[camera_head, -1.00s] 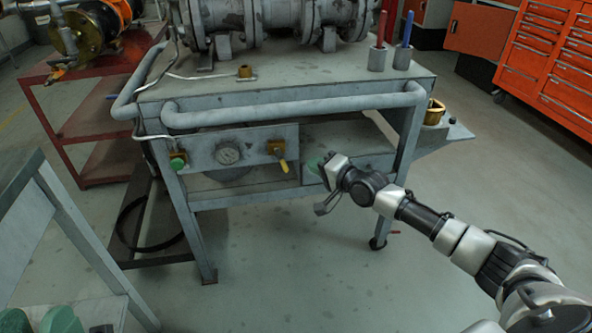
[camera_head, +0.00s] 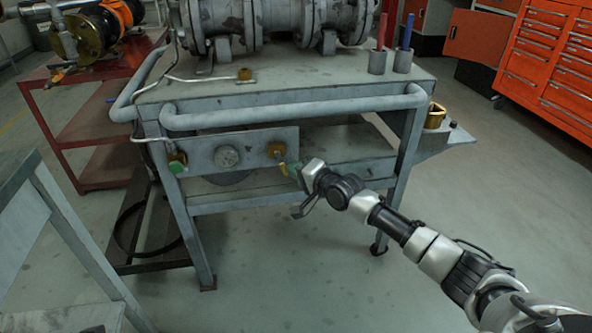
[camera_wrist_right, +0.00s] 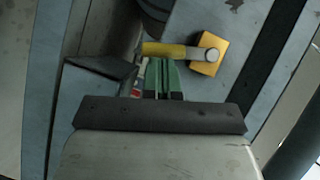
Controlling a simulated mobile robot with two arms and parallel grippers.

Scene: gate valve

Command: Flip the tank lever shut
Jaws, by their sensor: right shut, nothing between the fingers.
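The tank lever is a short yellow handle (camera_head: 283,164) on a brass valve body (camera_head: 276,149), at the right end of the grey panel under the workbench. It hangs downward in the head view, its lower part close to my gripper. My right gripper (camera_head: 294,173), with green fingers, is shut and empty just right of and below the lever. In the right wrist view the yellow handle (camera_wrist_right: 165,50) runs sideways from the brass block (camera_wrist_right: 208,54), just beyond the shut green fingertips (camera_wrist_right: 165,66). I cannot tell whether they touch it. My left gripper is out of view.
The panel also carries a round gauge (camera_head: 227,157) and a green-knobbed valve (camera_head: 177,163). The thick grey rail (camera_head: 290,112) runs above along the bench front. A bench leg (camera_head: 408,150) stands right of my gripper. The floor in front is clear.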

